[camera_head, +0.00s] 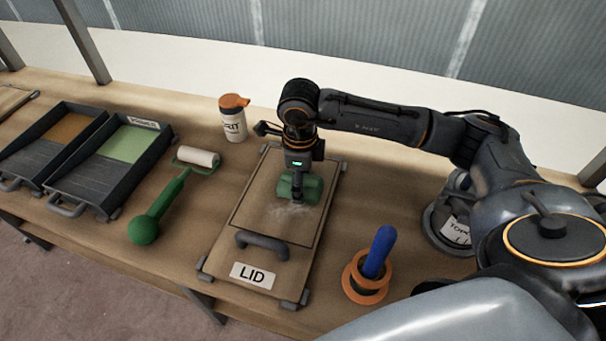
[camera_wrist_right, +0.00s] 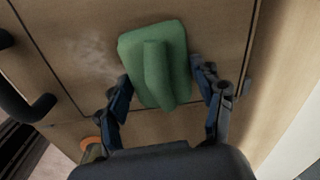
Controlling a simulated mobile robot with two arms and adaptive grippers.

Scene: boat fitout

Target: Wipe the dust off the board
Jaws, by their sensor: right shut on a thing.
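The board, a wooden panel labelled LID (camera_head: 228,245), lies flat on the bench with a dark handle (camera_head: 262,246) near its front end. My right gripper (camera_head: 298,182) is over the far half of the board, shut on a green wiping block (camera_head: 313,188). The block also shows in the right wrist view (camera_wrist_right: 155,65), its upright ridge between the fingers (camera_wrist_right: 160,95). The block appears to rest on the board. A pale patch of dust (camera_head: 288,210) lies just in front of it; it also shows in the wrist view (camera_wrist_right: 95,55). My left gripper is not in view.
A green-handled roller (camera_head: 160,208) and two dark trays (camera_head: 110,170) lie left of the board. A white bottle with an orange cap (camera_head: 233,122) stands behind. A blue-handled tool in an orange ring (camera_head: 376,255) and a labelled can (camera_head: 455,228) are to the right.

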